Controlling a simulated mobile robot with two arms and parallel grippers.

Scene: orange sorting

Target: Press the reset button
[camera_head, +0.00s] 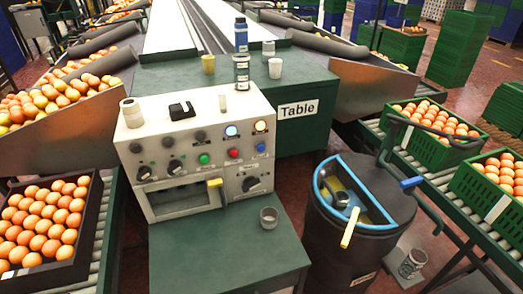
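A cream control box (152,122) stands in the middle on a dark green table. Its sloped front carries a green button (204,158), a red button (233,153) and a blue button (260,147). Above them are a lit bluish-white round lamp or button (232,130) and a lit warm-white one (260,126). Several black knobs are spread over the panel. The small lettering is too small to read, so I cannot tell which button is marked reset. Neither of my grippers shows in the head view, and nothing covers the buttons.
A yellow handle (214,183) sticks out low on the panel. A cup (269,217) stands on the lower green surface. A black barrel (345,240) with a blue rim stands right. Crates of oranges flank both sides.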

